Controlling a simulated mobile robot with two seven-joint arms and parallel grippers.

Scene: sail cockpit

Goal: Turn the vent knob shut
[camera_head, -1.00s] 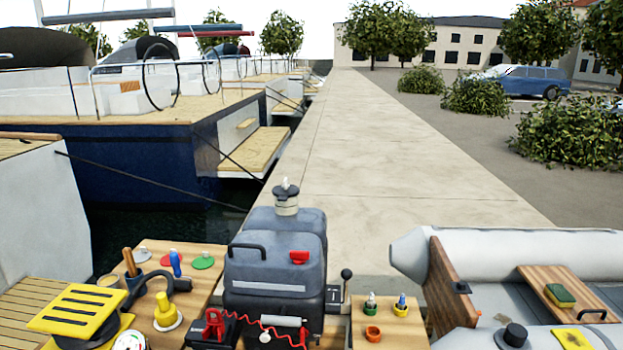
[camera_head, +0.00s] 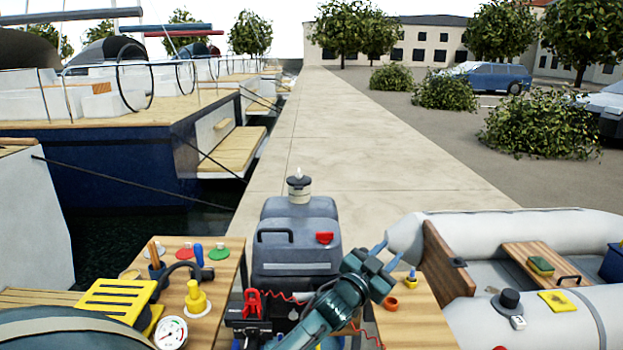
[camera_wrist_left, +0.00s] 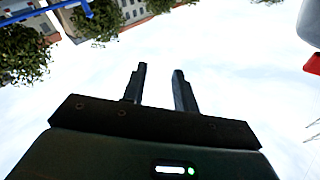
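A grey box-like unit (camera_head: 298,235) with a black handle and a red part stands at the lower middle of the head view. My left gripper (camera_head: 397,250) is right of the unit, apart from the cap. In the left wrist view its two fingers (camera_wrist_left: 160,70) are spread with only sky between them. A grey edge and a red part show at that view's right. My right gripper is not in view.
A wooden board (camera_head: 228,270) at the left bears a yellow pump-like piece (camera_head: 196,298), a gauge (camera_head: 171,333) and several small caps. A smaller board (camera_head: 420,315) lies under my left gripper. A grey inflatable boat (camera_head: 510,233) is at the right. Above the unit is open air.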

